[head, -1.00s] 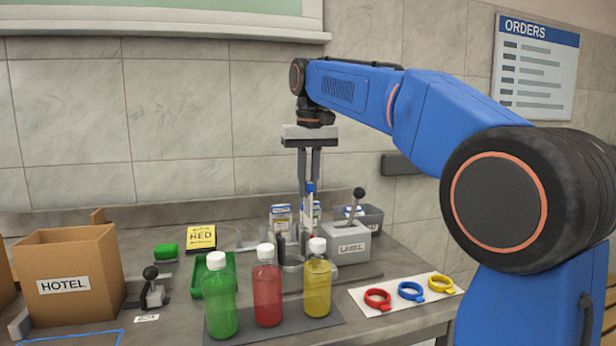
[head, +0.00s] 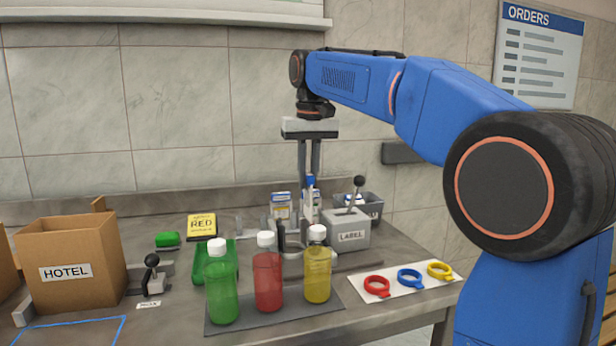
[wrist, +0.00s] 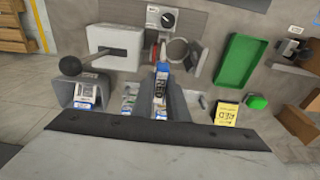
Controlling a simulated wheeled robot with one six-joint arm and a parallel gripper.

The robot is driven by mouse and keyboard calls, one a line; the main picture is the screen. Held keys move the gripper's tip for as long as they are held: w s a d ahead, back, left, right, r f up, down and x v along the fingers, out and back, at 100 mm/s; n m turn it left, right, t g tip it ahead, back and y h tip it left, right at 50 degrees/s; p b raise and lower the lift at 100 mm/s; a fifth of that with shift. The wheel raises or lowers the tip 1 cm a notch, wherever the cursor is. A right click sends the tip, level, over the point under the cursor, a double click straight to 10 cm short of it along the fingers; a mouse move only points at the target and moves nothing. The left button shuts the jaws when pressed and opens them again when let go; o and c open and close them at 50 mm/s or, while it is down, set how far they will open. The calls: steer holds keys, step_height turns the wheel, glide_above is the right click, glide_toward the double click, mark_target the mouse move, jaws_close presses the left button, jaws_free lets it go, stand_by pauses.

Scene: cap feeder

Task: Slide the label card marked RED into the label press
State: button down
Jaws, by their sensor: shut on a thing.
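My gripper (head: 308,178) hangs over the back of the bench with its fingers pointing down, shut on a narrow white and blue label card. In the wrist view the card (wrist: 161,80) stands between the fingers, and its lettering looks like RED. The label press (head: 350,236) is a grey box marked LABEL with a black-knobbed lever, just right of the gripper. In the wrist view the press (wrist: 115,46) lies to the left of the card, apart from it. The fingertips' lower part is partly hidden by bottles and fixtures in the head view.
Green, red and yellow bottles (head: 268,285) stand on a dark mat in front. A grey bin (head: 372,206) is behind the press. A green tray (head: 212,270), yellow note (head: 201,226) and HOTEL box (head: 70,265) are left.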

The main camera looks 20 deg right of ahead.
steer(key=shift+f, duration=0.1)
steer(key=shift+f, duration=1.15)
steer(key=shift+f, duration=2.15)
steer(key=shift+f, duration=0.25)
steer(key=shift+f, duration=0.6)
steer(key=c, duration=1.7)
jaws_free()
